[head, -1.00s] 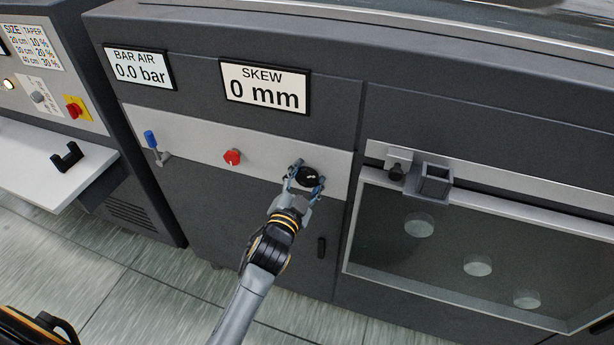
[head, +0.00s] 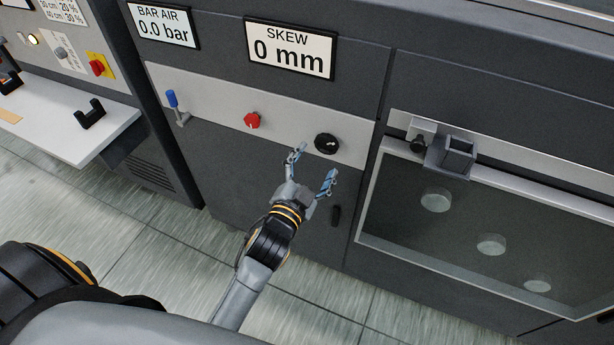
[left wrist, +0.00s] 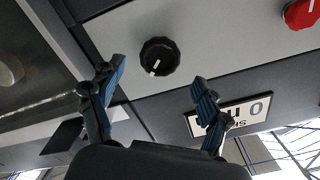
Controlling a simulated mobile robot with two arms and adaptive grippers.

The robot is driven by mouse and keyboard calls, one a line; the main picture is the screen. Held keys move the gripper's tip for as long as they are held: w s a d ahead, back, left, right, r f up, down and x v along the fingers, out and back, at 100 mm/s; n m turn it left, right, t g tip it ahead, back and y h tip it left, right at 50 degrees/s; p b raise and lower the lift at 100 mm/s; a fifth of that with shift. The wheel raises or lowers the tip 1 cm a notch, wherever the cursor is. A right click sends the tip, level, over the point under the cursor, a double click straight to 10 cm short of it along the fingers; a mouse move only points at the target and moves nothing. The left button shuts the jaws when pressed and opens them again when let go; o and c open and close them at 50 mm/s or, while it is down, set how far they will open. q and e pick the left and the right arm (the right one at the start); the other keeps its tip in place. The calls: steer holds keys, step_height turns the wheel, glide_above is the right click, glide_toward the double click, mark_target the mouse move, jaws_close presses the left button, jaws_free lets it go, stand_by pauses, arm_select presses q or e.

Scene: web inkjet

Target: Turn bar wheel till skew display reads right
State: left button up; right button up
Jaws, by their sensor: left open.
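The black bar wheel (head: 327,143) is a round knob with a light pointer mark on the light grey strip of the cabinet. It also shows in the left wrist view (left wrist: 159,57). The skew display (head: 290,48) above it reads 0 mm. My left gripper (head: 314,163) is open and empty, a little below and in front of the wheel, not touching it. In the left wrist view its two blue-padded fingers (left wrist: 160,85) are spread, with the wheel beyond the gap between them. My right gripper is not in view.
A red knob (head: 252,120) and a blue-handled lever (head: 175,105) sit left of the wheel on the same strip. The bar air display (head: 163,26) reads 0.0 bar. A clear-windowed door (head: 470,215) is on the right. A white shelf (head: 60,135) juts out at left.

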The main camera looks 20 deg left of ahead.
arm_select(q)
steer(key=s, duration=0.5)
steer(key=shift+s, duration=0.1)
stand_by(0.3)
steer(key=s+f+n+g, duration=0.1)
steer(key=s+f+g, duration=0.25)
steer(key=f, duration=0.85)
steer(key=s+d+f+g, duration=0.15)
steer(key=s+f, duration=0.25)
steer(key=f, duration=0.8)
steer(key=s+f+n+g, duration=0.1)
steer(key=s+f+g, duration=0.3)
steer(key=f, duration=0.8)
steer(key=s+a+f+n+g, duration=0.1)
steer(key=s+a+f+g, duration=0.1)
steer(key=s+f, duration=0.4)
steer(key=s+a+f+n+g, duration=0.1)
steer(key=s+a+f+g, duration=0.2)
steer(key=s, duration=0.9)
steer(key=s+a+f+n+g, duration=0.1)
steer(key=s+a+f+g, duration=0.1)
steer(key=s+f, duration=0.6)
steer(key=shift+s+a+f+g+y, duration=0.3)
steer(key=shift+s+a+f+g, duration=0.15)
steer(key=shift+s, duration=0.3)
steer(key=shift+d, duration=0.15)
